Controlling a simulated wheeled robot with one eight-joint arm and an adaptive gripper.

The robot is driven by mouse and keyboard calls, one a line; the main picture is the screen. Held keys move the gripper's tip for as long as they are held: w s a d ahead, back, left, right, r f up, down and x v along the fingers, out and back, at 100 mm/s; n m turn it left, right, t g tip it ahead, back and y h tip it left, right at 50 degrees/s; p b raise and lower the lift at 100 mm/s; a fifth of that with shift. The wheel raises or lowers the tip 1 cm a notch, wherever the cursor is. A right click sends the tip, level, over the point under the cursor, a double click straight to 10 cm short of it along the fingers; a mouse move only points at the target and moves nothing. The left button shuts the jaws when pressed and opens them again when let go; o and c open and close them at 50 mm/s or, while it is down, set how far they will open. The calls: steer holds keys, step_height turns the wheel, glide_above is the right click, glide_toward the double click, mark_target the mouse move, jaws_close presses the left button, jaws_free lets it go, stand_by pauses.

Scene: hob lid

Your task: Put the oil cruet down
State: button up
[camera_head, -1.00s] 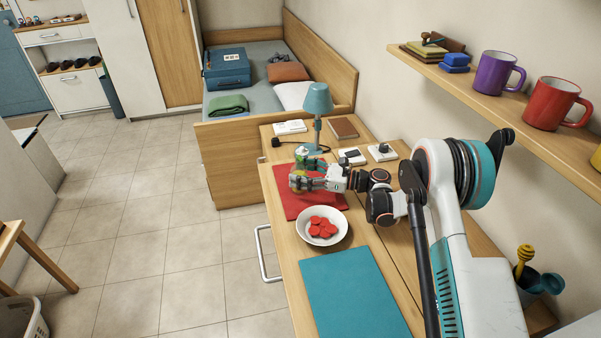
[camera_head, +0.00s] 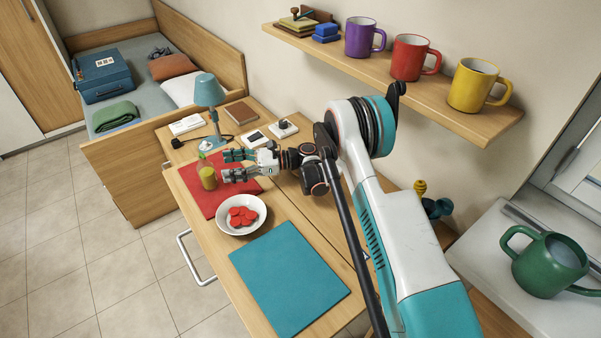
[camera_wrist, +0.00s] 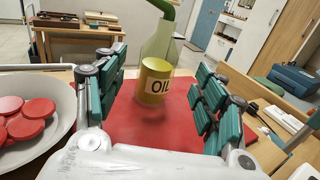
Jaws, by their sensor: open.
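The oil cruet (camera_head: 208,177) stands upright on the red mat (camera_head: 190,197) on the wooden desk. My gripper (camera_head: 231,167) is open just to the right of the cruet in the head view. In the wrist view the open fingers (camera_wrist: 158,98) are on either side of the view, with the cruet ahead between them and visible gaps on both sides.
A white bowl (camera_head: 262,222) of red discs stands close to the gripper. A teal mat (camera_head: 288,278) lies nearer on the desk. A teal lamp (camera_head: 209,95) stands behind. A shelf (camera_head: 430,92) with mugs runs along the wall; a green mug (camera_head: 549,264) stands at right.

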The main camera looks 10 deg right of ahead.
steer(key=shift+r, duration=0.1)
steer(key=shift+w+r, duration=0.1)
steer(key=shift+r, duration=0.25)
steer(key=s+d+r+n+t+h, duration=0.2)
steer(key=s+d+r+n+h, duration=0.15)
steer(key=r, duration=0.65)
steer(key=s+d+r+n+t+h, duration=0.1)
steer(key=s+d+r+n+h, duration=0.3)
steer(key=r, duration=0.5)
steer(key=s+d+n+t+h, duration=0.1)
steer(key=s+d+n+h, duration=0.2)
steer(key=s+d, duration=0.4)
steer(key=s+d+r+n+t+h, duration=0.1)
steer(key=s+d+n+h, duration=0.3)
steer(key=s, duration=0.9)
steer(key=s+d+n+t+h, duration=0.1)
steer(key=s+d+n+h, duration=0.2)
steer(key=s+d, duration=0.6)
steer(key=shift+s+d+r+n+t, duration=0.15)
steer(key=shift+s+d+n+t, duration=0.2)
steer(key=shift+s+t, duration=0.05)
steer(key=shift+h, duration=0.25)
